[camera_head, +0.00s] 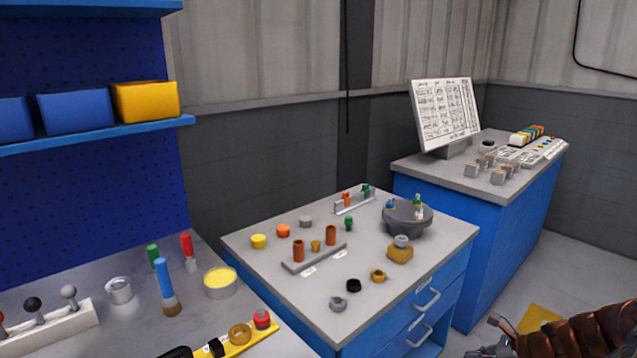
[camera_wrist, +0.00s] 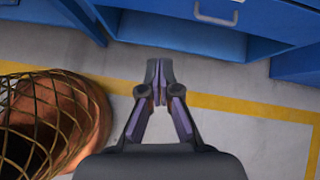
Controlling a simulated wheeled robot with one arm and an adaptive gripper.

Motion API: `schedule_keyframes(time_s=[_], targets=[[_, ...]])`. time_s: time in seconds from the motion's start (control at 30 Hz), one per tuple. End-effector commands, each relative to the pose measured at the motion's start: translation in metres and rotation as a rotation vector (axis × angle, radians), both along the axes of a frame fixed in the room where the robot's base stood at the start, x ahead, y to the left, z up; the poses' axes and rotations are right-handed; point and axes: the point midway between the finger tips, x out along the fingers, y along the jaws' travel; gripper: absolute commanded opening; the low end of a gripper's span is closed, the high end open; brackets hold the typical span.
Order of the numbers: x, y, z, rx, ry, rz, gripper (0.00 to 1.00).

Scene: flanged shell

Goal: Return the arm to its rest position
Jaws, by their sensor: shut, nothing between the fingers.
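My gripper (camera_wrist: 159,88) shows in the wrist view, pointing down over the grey floor. Its two dark fingers meet at the tips, and nothing is held between them. In the head view, part of my arm (camera_head: 585,335) shows at the lower right corner, low beside the blue cabinets. The fingertips cannot be made out clearly there. The gripper is apart from the benches and from everything on them.
A blue drawer cabinet (camera_head: 335,268) with several small parts stands in the middle. A workbench (camera_head: 70,280) is at left, and another cabinet (camera_head: 478,250) with a sign is at right. A brown mesh-wrapped rounded object (camera_wrist: 55,115) is left of the gripper. Yellow-lined floor (camera_wrist: 235,102) is open below.

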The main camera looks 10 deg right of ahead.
Motion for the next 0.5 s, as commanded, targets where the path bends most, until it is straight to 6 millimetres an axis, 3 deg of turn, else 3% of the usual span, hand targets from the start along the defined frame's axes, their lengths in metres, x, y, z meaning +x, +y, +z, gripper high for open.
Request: schedule_keyframes(time_s=[0.27,0.5], targets=[[0.006,0.06,0.048,-0.079,-0.046,0.238,0.0],[-0.007,0.144,0.107,-0.202,-0.108,0.591,0.0]])
